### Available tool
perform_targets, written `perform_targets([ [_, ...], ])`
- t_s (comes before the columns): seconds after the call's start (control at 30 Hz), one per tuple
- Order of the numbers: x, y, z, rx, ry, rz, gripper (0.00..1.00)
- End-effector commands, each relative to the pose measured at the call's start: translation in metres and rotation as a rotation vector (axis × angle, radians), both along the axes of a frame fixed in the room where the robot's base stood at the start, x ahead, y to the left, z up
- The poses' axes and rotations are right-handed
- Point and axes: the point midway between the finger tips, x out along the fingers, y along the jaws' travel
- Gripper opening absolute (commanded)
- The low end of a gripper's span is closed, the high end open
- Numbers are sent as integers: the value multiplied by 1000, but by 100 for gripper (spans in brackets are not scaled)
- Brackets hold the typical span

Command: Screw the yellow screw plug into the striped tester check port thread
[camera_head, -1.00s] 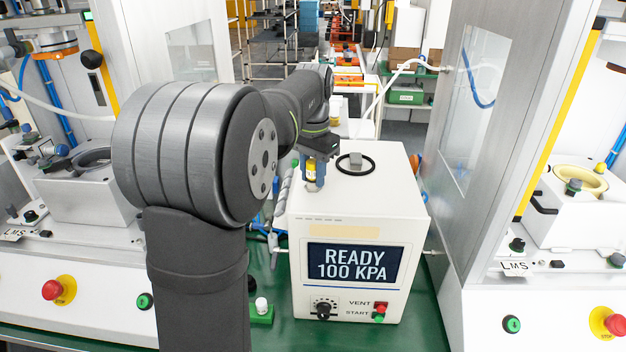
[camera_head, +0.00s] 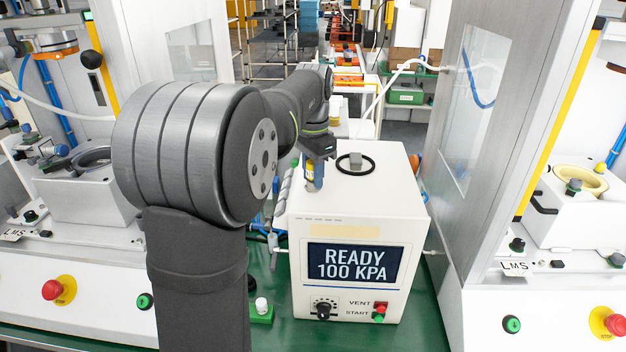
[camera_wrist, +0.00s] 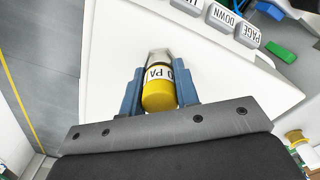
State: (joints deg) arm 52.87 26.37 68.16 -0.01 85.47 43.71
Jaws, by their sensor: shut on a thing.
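The yellow screw plug (camera_wrist: 159,97) is between the two blue fingers of my gripper (camera_wrist: 160,88) in the wrist view. The gripper is shut on it. A white band with black lettering (camera_wrist: 160,73) and a grey metal end (camera_wrist: 158,56) show just beyond the yellow part. In the head view, my gripper (camera_head: 314,182) is at the left part of the white tester's top, with a little yellow of the plug (camera_head: 310,170) showing. The white tester (camera_head: 310,265) reads "READY 100 KPA". I cannot make out the port thread or whether the plug touches it.
A dark ring with a grey knob (camera_head: 355,161) lies on the tester's top, right of my gripper. A green block with a white-topped piece (camera_head: 262,312) sits at the tester's front left. White machines with red buttons stand on both sides.

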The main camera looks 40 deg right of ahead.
Motion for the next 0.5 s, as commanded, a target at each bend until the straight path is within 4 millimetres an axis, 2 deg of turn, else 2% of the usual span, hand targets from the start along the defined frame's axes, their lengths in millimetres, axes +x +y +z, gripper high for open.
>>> perform_targets([
  [0.23, 0, 0, 0, 0, 0, -7, 13],
  [0.5, 0, 0, 0, 0, 0, -148, 13],
])
